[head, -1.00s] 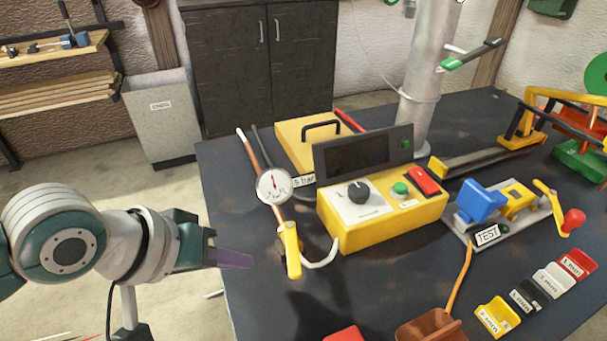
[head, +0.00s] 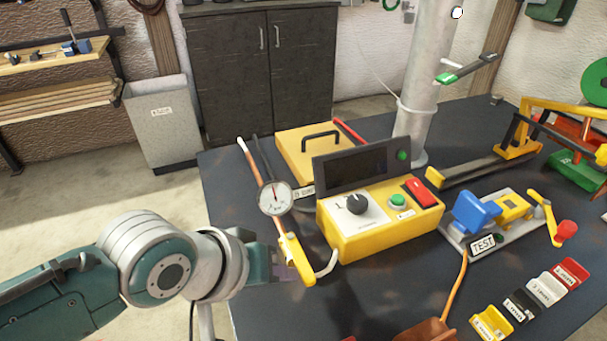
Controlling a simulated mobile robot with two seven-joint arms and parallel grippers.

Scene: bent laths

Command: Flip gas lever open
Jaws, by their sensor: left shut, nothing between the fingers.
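The gas lever (head: 296,259) is a yellow handle at the lower end of the copper pipe (head: 251,163). It slants down to the right, roughly in line with the pipe. A round pressure gauge (head: 275,198) sits on the pipe above it. My right gripper is not in view.
A yellow control box (head: 385,229) with a dark screen (head: 350,167) stands just right of the lever. A grey hose (head: 328,265) curves between them. A blue and yellow test fixture (head: 478,212) and several labelled holders (head: 521,306) lie farther right on the dark table.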

